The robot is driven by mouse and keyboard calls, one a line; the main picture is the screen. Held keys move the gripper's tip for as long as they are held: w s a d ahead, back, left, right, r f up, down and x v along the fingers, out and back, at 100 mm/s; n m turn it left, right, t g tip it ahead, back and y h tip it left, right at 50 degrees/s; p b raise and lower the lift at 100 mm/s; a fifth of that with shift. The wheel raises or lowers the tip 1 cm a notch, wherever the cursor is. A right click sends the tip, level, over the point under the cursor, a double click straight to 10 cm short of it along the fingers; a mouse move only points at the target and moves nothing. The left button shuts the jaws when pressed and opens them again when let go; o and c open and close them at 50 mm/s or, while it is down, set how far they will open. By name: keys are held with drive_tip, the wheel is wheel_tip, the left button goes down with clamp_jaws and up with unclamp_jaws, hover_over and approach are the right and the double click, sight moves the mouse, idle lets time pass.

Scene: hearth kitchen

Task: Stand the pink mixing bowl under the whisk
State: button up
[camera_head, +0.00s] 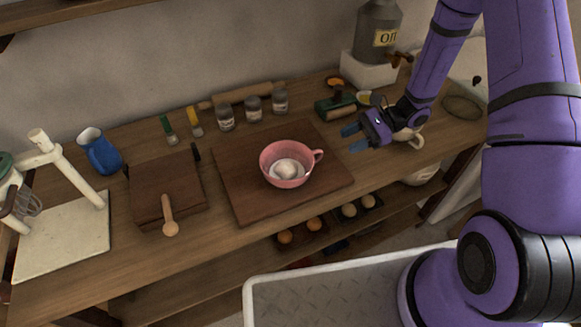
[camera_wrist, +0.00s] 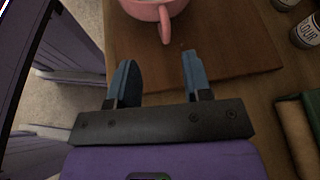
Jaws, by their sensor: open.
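The pink mixing bowl (camera_head: 270,171) stands upright on a brown board in the middle of the counter, with something white in it. Its handle points right, towards my gripper. The whisk (camera_head: 28,204) hangs from a cream stand at the far left, above the stand's pale base. My gripper (camera_head: 352,138) has blue fingers and is open and empty, to the right of the bowl and apart from it. In the wrist view the bowl (camera_wrist: 150,10) is at the top edge, its handle reaching down towards the gap between my fingers (camera_wrist: 158,75).
The brown board (camera_head: 235,203) lies under the bowl. A brown box (camera_head: 165,190) with a wooden spoon (camera_head: 169,217) and a blue jug (camera_head: 99,152) stand between board and whisk stand. Several jars (camera_head: 253,109) line the back. An oil can (camera_head: 377,35) stands back right.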

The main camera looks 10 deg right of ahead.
sight(320, 152)
drive_tip(key=x, duration=0.4)
drive_tip(key=shift+w+x, duration=0.15)
drive_tip(key=shift+x, duration=1.2)
drive_tip(key=shift+w+x, duration=0.2)
drive_tip(key=shift+x, duration=1.15)
clamp_jaws()
